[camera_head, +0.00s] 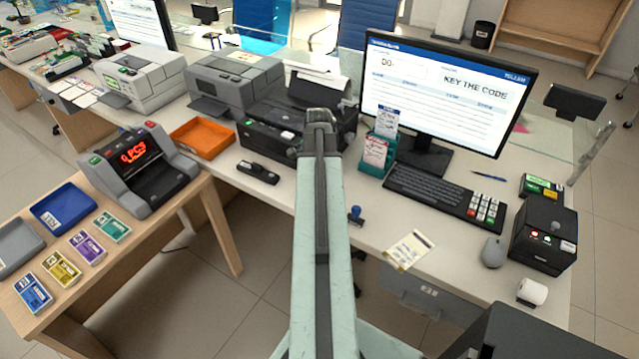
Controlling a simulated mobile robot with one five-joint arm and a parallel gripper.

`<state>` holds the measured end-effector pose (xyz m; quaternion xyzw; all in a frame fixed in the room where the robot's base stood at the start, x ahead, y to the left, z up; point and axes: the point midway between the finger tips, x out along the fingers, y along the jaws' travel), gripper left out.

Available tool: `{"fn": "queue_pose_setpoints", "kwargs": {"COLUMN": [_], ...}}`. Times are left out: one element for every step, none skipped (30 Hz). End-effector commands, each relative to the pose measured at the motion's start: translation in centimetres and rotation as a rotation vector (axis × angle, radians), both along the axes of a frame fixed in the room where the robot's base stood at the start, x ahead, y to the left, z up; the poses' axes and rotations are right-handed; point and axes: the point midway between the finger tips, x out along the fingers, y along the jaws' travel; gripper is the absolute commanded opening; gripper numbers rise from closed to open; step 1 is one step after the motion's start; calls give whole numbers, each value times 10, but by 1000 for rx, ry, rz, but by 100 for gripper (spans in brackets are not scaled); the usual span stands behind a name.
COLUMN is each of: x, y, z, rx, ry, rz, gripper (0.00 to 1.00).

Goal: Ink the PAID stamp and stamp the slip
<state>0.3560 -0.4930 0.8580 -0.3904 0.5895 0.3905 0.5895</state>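A small stamp with a blue handle (355,213) stands on the white counter just right of my arm; its lettering is too small to read. A pale slip (409,250) with a yellowish edge lies near the counter's front edge, right of the stamp and apart from it. I cannot make out an ink pad for certain; a small dark case with green and yellow parts (541,188) lies right of the keyboard. My pale green arm rises through the middle of the view, and its gripper end does not show.
A keyboard (432,193), a mouse (493,251) and a black printer (544,235) stand to the right. A teal leaflet holder (376,158) is behind the stamp. A black stapler-like object (258,172) and orange tray (203,138) are left. A wooden side table holds banknote bundles.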

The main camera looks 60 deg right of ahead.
Motion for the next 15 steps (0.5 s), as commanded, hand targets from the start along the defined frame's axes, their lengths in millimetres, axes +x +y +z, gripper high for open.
{"fn": "queue_pose_setpoints", "kwargs": {"x": [0,0,0,0,0,0,0,0,0,0,0,0,0,0,0], "y": [0,0,0,0,0,0,0,0,0,0,0,0,0,0,0], "z": [-1,-2,-2,-2,-3,-3,-4,-4,-5,-5,-5,-6,-6,-6,-7], "rx": [0,0,0,0,0,0,0,0,0,0,0,0,0,0,0], "ry": [0,0,0,0,0,0,0,0,0,0,0,0,0,0,0], "rz": [0,0,0,0,0,0,0,1,1,1,1,1,1,1,1], "gripper": [2,2,2,2,2,2,2,2,2,2,2,2,2,2,2]}}
